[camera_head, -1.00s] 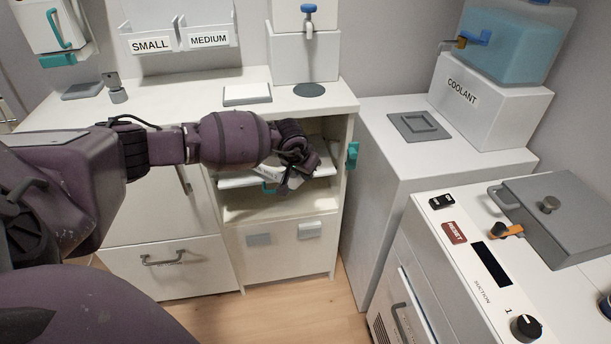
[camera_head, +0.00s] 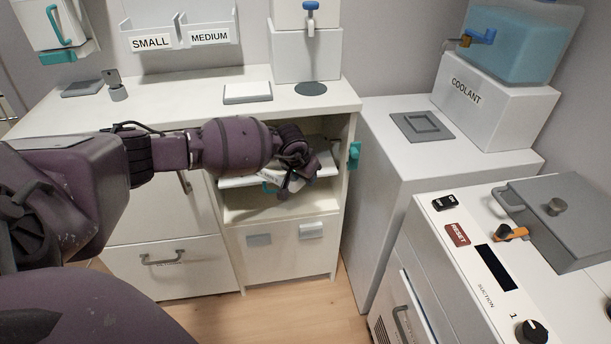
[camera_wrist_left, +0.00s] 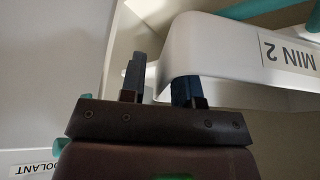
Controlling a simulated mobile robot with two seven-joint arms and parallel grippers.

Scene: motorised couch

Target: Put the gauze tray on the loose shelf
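My left gripper (camera_head: 283,188) reaches into the open cabinet bay in the head view. In the left wrist view its two dark fingers (camera_wrist_left: 160,88) stand apart. A white tray-like piece labelled "MIN 2" (camera_wrist_left: 215,50) is right by them. Its rounded end shows at the gap between the fingers; I cannot tell whether they touch it. In the head view a label (camera_head: 268,174) shows beside the gripper, and the hand hides most of the piece. A white board (camera_head: 236,182), apparently the loose shelf, lies across the bay behind the hand. My right gripper is out of view.
The bay is bounded by a right side panel with a teal handle (camera_head: 354,155) and a bottom panel (camera_head: 245,208). Drawers sit below. The worktop above holds a white-and-grey pad (camera_head: 247,93) and a dispenser. A coolant stand (camera_head: 490,115) is at right.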

